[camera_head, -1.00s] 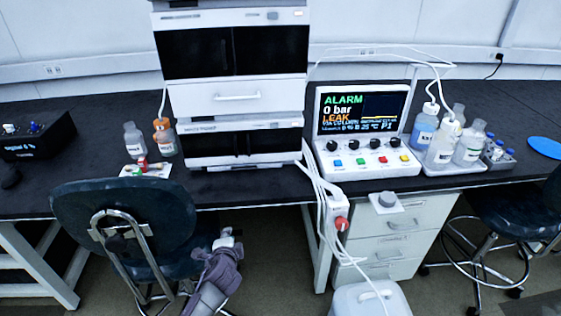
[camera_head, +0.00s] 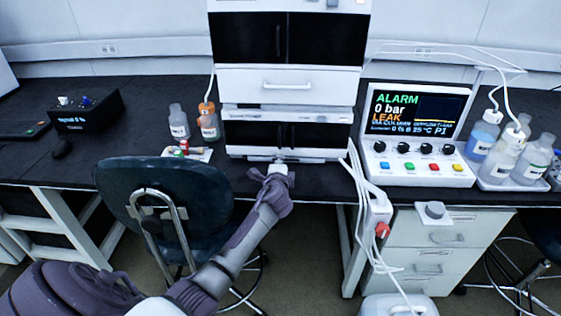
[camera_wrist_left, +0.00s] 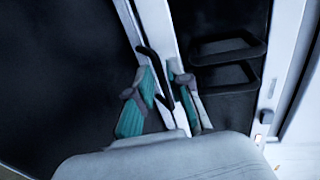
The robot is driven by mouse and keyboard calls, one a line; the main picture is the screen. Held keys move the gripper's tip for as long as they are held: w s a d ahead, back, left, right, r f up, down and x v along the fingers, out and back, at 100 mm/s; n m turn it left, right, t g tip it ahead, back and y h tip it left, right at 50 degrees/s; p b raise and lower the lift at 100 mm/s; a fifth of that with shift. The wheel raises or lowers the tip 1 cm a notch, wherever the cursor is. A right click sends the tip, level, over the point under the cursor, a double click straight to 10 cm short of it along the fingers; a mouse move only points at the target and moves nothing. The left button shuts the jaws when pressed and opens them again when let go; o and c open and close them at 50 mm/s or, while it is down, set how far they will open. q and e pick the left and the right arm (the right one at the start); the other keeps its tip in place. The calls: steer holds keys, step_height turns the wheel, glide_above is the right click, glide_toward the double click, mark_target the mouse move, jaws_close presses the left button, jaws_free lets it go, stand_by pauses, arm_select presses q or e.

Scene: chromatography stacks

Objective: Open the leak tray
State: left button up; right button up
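The white instrument stack (camera_head: 290,110) stands on the bench. Its lowest module has a black front above a thin white strip at the base (camera_head: 310,153), which looks like the leak tray front. My left gripper (camera_head: 275,166) is at this base strip, its fingers hard to make out from the head. In the left wrist view, my left gripper (camera_wrist_left: 161,85) has its two teal-padded fingers apart. A dark bar-like handle (camera_wrist_left: 153,70) on a white strip (camera_wrist_left: 160,25) lies between them. Whether the pads touch it is unclear. My right gripper is out of view.
A dark chair (camera_head: 170,195) stands close left of my left arm. Bottles (camera_head: 208,122) and a small white tray are left of the stack. An alarm control unit (camera_head: 415,135) and hanging white cables (camera_head: 365,190) are to its right.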

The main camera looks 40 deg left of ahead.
arm_select(q)
steer(key=shift+x, duration=1.2)
jaws_close()
